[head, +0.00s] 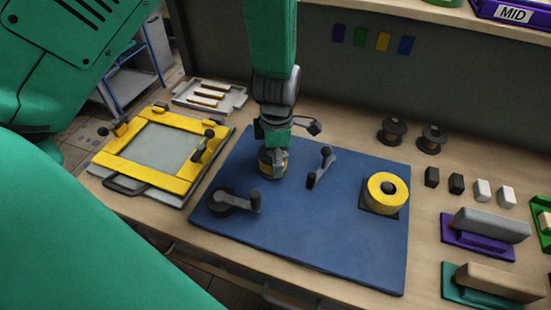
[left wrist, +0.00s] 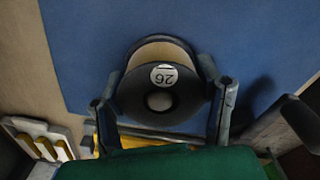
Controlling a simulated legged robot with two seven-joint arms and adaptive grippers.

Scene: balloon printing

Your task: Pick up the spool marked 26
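The spool marked 26 (left wrist: 160,97) stands on the blue mat (head: 320,247). In the left wrist view its black end with the white "26" label faces the camera, with a tan band behind. In the head view the spool (head: 268,168) is partly hidden under my left gripper (head: 273,152), which points down from above. One finger is on each side of the spool, close against its rim. I cannot tell whether they press on it. My right gripper is not in view.
A yellow frame (head: 150,150) lies left. Two dark spools (head: 392,130) stand behind right. Blocks and a purple-based tool (head: 485,230) are at right.

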